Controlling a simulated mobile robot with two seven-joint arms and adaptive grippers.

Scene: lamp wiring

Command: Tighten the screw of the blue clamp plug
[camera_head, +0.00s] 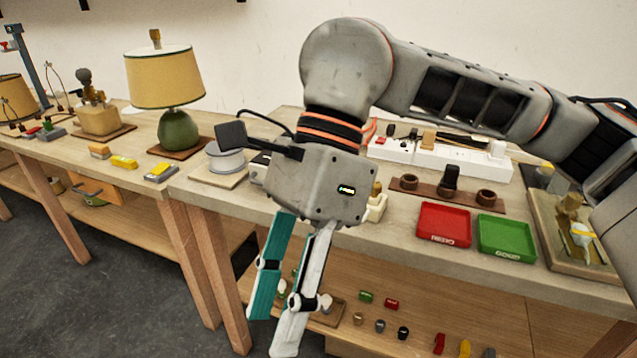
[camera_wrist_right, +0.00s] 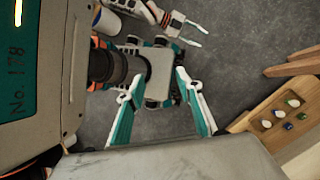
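I cannot pick out the blue clamp plug or its screw with certainty. Small blue, green and white pieces (camera_wrist_right: 288,115) sit in a wooden holder at the right of the right wrist view, too small to identify. My right gripper (camera_head: 273,328) hangs in front of the workbench in the head view, fingers pointing down, apart and empty. In the right wrist view its two fingers (camera_wrist_right: 160,75) also stand apart with nothing between them. My left gripper (camera_wrist_right: 201,37) shows only at the top of the right wrist view, its pale fingers apart and empty, over the floor.
The workbench (camera_head: 375,245) holds a white power strip (camera_head: 440,155), a red tray (camera_head: 444,226), a green tray (camera_head: 507,238) and a wire spool (camera_head: 226,160). A lamp (camera_head: 165,80) stands on the left table. Several small parts lie on the lower shelf (camera_head: 470,300). Open floor lies front left.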

